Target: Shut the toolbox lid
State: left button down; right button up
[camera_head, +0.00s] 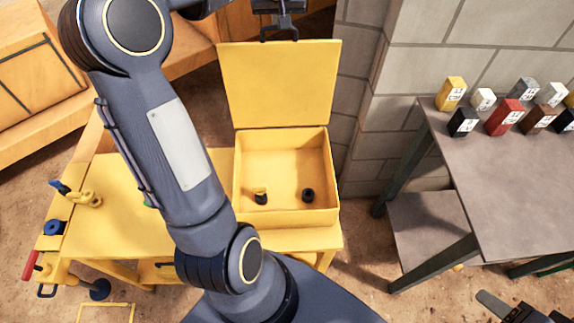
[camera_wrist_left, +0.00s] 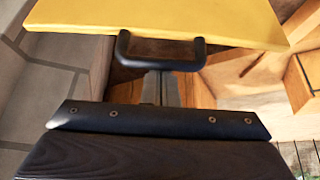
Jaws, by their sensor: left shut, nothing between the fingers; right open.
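The yellow toolbox (camera_head: 286,216) stands open on the yellow bench, its inside facing up. Its lid (camera_head: 280,85) is raised at the back, with a black handle (camera_head: 280,33) on its top edge. My left gripper (camera_head: 280,8) is at the top of the head view, shut and empty, just beyond the handle; its tips are hard to make out. The left wrist view shows the lid (camera_wrist_left: 170,20) and handle (camera_wrist_left: 160,63) close in front of it. Whether they touch is unclear. My right gripper (camera_head: 512,308) is open at the bottom right, partly cut off, far from the toolbox.
Two small dark objects (camera_head: 308,195) lie inside the toolbox. My left arm crosses above the yellow bench (camera_head: 110,220), which holds tools at its left end. A grey table (camera_head: 510,190) at right carries several labelled blocks (camera_head: 505,117). A block wall stands behind.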

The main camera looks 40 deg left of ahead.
pick_arm(q)
jog(key=s+d+f+b, duration=0.1)
jog(key=s+d+b, duration=0.3)
jog(key=s, duration=0.1)
pick_arm(e)
notch_tip(320, 180, down, 4)
pick_arm(q)
notch_tip(320, 180, up, 6)
jog(key=p, duration=0.6)
jog(key=shift+w+a, duration=0.15)
jog(key=shift+w, duration=0.15)
pick_arm(e)
notch_tip(320, 180, up, 5)
jog(key=shift+r, duration=0.15)
dwell(0.8)
pick_arm(q)
jog(key=s+d+f+m+h, duration=0.2)
jog(key=s+d+f, duration=0.2)
jog(key=s+d, duration=0.2)
jog(key=s+d+f+m+h, duration=0.2)
jog(key=s+d+f+h, duration=0.1)
jog(key=s+d, duration=0.4)
jog(key=s+d+f+m+t+h, duration=0.1)
jog(key=s+d+f+m+h, duration=0.1)
jog(key=s+d+f, duration=0.4)
jog(key=s, duration=0.5)
jog(key=shift+d+h, duration=0.15)
jog(key=shift+h, duration=0.15)
pick_arm(e)
jog(key=shift+c, duration=0.4)
